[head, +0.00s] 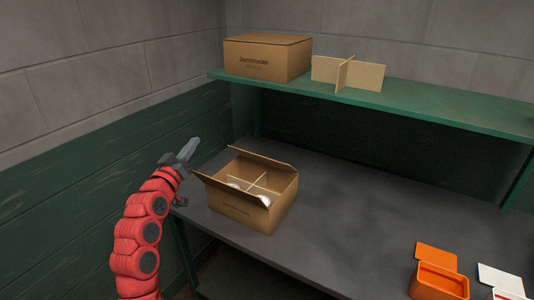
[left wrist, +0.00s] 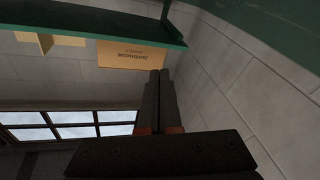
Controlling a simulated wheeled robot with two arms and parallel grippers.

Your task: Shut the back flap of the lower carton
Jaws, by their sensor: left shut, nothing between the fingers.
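The lower carton (head: 245,212) stands open on the dark grey worktop. Its back flap (head: 263,160) stands up along the far edge, tilted outward. Another flap (head: 212,184) sticks out at the left side. Inside are a cross-shaped divider (head: 262,181) and white items (head: 264,200), partly hidden by the walls. My left gripper (head: 190,146) is shut and empty, up and to the left of the carton, apart from it. Its dark fingers also show in the left wrist view (left wrist: 160,88), pointing away from the lower carton. My right gripper is not in view.
A closed carton (head: 266,58) and a cardboard divider (head: 348,75) stand on the green shelf (head: 420,102) above. An orange box (head: 439,280) and a white box (head: 503,283) are at the front right. The worktop (head: 360,205) between is clear. A wall is close on the left.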

